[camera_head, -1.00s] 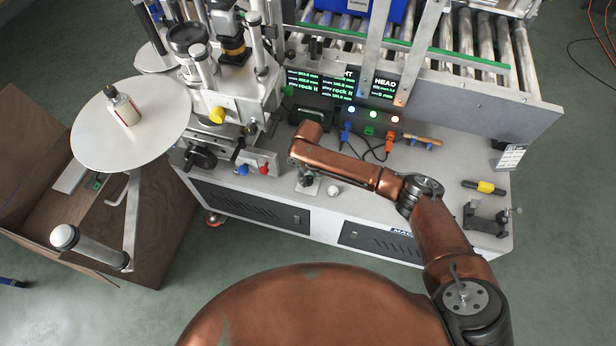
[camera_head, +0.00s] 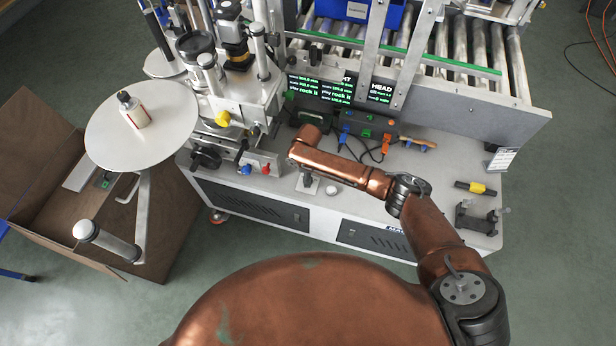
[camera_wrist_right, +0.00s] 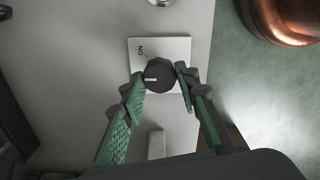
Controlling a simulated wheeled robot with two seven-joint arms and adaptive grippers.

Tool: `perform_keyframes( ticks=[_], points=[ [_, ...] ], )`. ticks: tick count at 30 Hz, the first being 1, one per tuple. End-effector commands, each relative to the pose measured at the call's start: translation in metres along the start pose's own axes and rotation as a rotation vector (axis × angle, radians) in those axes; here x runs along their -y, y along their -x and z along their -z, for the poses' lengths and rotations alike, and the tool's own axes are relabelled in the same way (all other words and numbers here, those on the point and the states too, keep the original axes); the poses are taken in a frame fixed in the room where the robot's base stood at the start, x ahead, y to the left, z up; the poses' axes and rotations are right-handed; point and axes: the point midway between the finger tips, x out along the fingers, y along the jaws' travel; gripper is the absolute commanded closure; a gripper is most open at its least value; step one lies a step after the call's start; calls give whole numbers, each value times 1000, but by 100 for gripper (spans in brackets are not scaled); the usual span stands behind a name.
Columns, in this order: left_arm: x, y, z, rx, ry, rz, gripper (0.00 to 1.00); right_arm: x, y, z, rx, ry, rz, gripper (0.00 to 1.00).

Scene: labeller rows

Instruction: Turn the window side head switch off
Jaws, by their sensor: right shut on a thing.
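A black rotary knob (camera_wrist_right: 159,74) sits on a white square plate (camera_wrist_right: 177,47) marked ON in the right wrist view. The knob's white mark points left, below the ON lettering. My right gripper (camera_wrist_right: 162,82) has its green-padded fingers on either side of the knob and is shut on it. In the head view, the plate (camera_head: 311,190) is on the machine's front top, with my gripper (camera_head: 305,180) over it, small and partly hidden by my arm. My left gripper is out of view.
Display screens (camera_head: 320,88) and a dark box with coloured plugs (camera_head: 345,118) stand behind my arm. Levers with red and blue ends (camera_head: 255,169) are to the left. A yellow-banded tool (camera_head: 476,187) lies on the right.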

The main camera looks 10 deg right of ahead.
Motion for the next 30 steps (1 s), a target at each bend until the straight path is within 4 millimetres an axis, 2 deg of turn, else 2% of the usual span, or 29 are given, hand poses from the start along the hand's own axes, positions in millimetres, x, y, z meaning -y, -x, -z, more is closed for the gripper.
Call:
perform_keyframes(
  ticks=[18, 30],
  points=[
    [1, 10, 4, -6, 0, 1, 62, 1, 0, 1, -2, 563, 0, 95],
    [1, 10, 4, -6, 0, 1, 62, 1, 0, 1, -2, 776, -1, 95]
  ],
)
